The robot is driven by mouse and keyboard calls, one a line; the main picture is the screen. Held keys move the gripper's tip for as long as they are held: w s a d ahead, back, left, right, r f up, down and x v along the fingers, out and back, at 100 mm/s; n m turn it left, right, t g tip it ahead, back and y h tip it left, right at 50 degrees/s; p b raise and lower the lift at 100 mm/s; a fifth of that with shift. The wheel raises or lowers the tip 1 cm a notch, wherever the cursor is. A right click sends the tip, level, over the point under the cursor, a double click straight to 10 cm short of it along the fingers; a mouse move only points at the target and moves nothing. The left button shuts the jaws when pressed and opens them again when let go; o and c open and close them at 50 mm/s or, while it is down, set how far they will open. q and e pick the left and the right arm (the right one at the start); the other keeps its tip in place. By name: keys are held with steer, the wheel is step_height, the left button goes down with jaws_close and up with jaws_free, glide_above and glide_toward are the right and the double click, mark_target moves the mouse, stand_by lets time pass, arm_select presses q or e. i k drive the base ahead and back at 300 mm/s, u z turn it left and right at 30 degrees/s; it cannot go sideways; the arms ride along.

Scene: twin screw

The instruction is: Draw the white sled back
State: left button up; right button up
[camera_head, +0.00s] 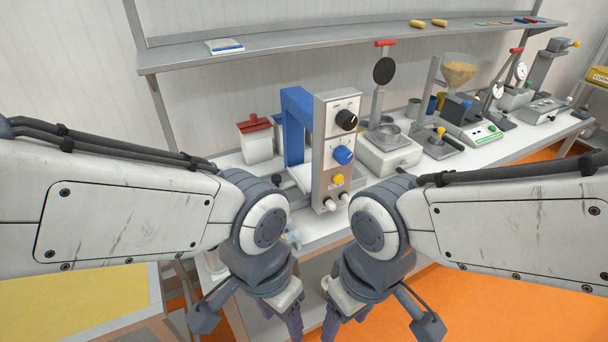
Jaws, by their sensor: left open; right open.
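A machine with a blue gantry frame (297,105) and a grey control panel (336,140) stands on the bench in front of me. The panel carries a black knob, a blue knob, a yellow button and two white knobs low down. A white flat part (301,178) shows under the blue frame; it may be the white sled, mostly hidden by the panel and my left arm. My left gripper (286,325) and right gripper (334,322) are low in front of the bench, pointing down. Both are open, apart from the machine, their tips partly cut off by the picture edge.
A white box with a red lid (255,138) stands left of the machine. A white device with a metal bowl (388,147) stands close on its right, with more equipment farther right. A shelf (300,47) runs above. A yellow-topped table (80,308) is at lower left.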

mark_target(301, 176)
steer(key=z, duration=0.55)
steer(key=i, duration=0.45)
steer(key=z, duration=0.1)
